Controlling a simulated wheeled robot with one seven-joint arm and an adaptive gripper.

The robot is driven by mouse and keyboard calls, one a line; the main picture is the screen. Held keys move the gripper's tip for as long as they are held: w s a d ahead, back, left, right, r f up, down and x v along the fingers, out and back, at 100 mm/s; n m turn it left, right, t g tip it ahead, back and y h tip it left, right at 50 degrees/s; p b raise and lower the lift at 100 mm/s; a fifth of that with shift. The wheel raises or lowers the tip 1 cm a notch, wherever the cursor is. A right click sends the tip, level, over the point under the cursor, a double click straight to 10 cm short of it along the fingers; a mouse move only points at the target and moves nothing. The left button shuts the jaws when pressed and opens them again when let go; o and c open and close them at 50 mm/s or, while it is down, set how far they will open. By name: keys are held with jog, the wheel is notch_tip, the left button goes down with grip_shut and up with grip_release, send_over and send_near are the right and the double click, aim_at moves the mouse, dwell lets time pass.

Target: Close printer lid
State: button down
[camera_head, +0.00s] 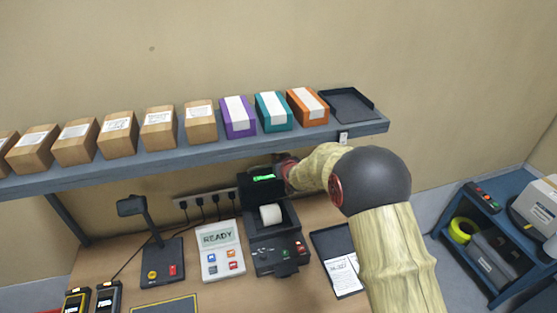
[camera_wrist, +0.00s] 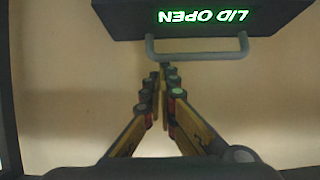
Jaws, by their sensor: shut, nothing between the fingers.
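The black label printer (camera_head: 279,252) stands on the desk with a white paper roll (camera_head: 271,214) showing in its open bay. Its lid (camera_head: 258,185) is raised and bears a green lit display. In the wrist view the lid (camera_wrist: 215,28) spans the top, its display reading "LID OPEN" upside down, with a grey bar handle (camera_wrist: 200,55) along its edge. My gripper (camera_wrist: 165,70) is shut and empty, its fingertips just below the handle in the picture. I cannot tell whether they touch it. In the head view my arm reaches to the lid's right side and its fingers are mostly hidden.
A shelf (camera_head: 200,155) with several boxes and a dark tray (camera_head: 349,104) runs above the desk. A READY panel (camera_head: 220,250) and a scanner stand (camera_head: 160,262) are left of the printer. A black clipboard (camera_head: 325,245) lies to its right. A blue cart (camera_head: 480,250) stands far right.

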jog(key=shift+w+f, duration=0.15)
jog(key=shift+w, duration=0.15)
jog(key=shift+s+f, duration=0.1)
jog(key=shift+s, duration=0.05)
